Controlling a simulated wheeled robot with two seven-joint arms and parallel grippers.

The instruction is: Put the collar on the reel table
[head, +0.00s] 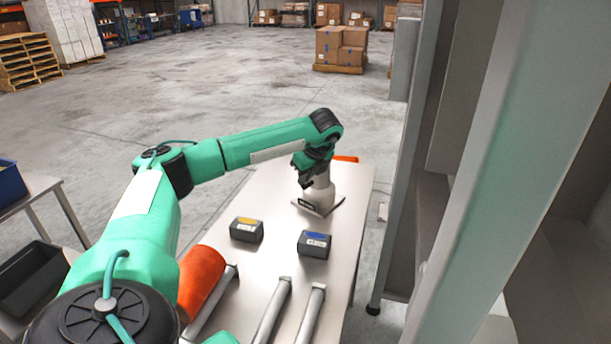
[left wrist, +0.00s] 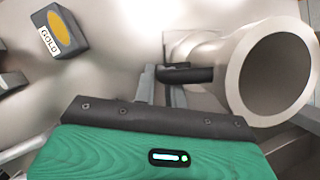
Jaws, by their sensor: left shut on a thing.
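My left gripper (head: 312,167) is over the far part of a long pale table (head: 268,205), which I take to be the reel table. It is shut on a pale, off-white part with a round tube (head: 321,191), which I take to be the collar. In the left wrist view the collar's open round mouth (left wrist: 272,74) faces the camera at the right, with the dark fingertips (left wrist: 184,75) against its left side. A flat plate with a dark label shows at its lower end, at or just above the tabletop; I cannot tell whether it touches. My right gripper is out of view.
A gold-labelled dark box (head: 246,230) and a blue-labelled one (head: 314,243) stand nearer on the table. An orange cylinder (head: 201,275) and pale bars (head: 272,312) lie at the near end. A grey upright frame (head: 405,165) stands close on the right.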

